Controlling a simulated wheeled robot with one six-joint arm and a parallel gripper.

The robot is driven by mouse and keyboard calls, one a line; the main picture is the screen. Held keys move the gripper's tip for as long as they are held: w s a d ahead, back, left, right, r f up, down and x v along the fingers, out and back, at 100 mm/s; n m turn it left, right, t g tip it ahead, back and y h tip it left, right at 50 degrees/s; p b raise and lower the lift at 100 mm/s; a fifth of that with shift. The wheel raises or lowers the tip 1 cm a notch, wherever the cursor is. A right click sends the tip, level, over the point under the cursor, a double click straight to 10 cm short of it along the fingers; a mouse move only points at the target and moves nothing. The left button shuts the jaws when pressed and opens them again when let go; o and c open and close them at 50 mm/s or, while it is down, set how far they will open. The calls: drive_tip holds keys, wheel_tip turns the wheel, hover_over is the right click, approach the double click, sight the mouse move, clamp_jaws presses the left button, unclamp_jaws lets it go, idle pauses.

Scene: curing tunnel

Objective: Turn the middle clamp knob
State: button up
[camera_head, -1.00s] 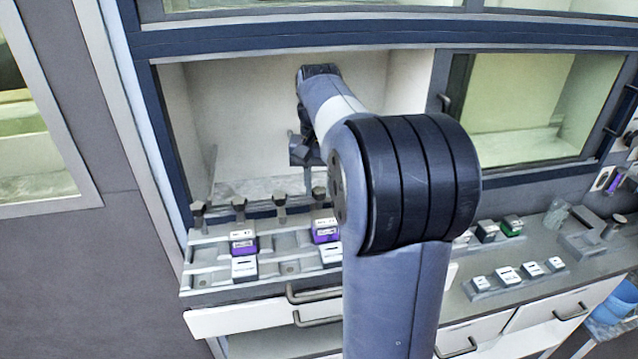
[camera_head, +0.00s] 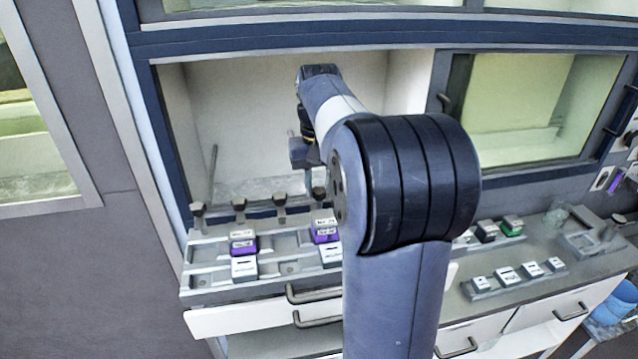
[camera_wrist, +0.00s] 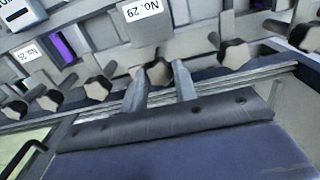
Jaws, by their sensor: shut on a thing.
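A row of dark clamp knobs (camera_head: 279,198) runs along the back of the grey rack. My gripper (camera_wrist: 162,82) is shut on one faceted knob (camera_wrist: 158,72), which shows between its two fingers in the wrist view. More knobs stand to its left (camera_wrist: 97,88) and right (camera_wrist: 235,53), clear of the fingers. In the head view my gripper (camera_head: 308,170) reaches down over the knob (camera_head: 319,194) nearest my arm. My arm hides the right part of the row there, and the fingertips are hard to make out.
White-and-purple labelled blocks (camera_head: 243,243) sit on the rack just in front of the knobs. A label reading No. 29 (camera_wrist: 142,10) is close to the held knob. An upright rod (camera_head: 213,172) stands in the open chamber at left. Drawer handles (camera_head: 315,293) stick out below.

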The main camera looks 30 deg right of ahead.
sight(319, 189)
drive_tip(key=o, duration=1)
drive_tip(key=shift+r, duration=0.1)
wheel_tip(319, 189, up, 11)
drive_tip(key=shift+f, duration=0.15)
drive_tip(key=shift+f, duration=0.1)
wheel_tip(319, 189, down, 11)
drive_tip(key=shift+r, duration=0.15)
idle(0.6)
drive_tip(key=shift+r, duration=0.1)
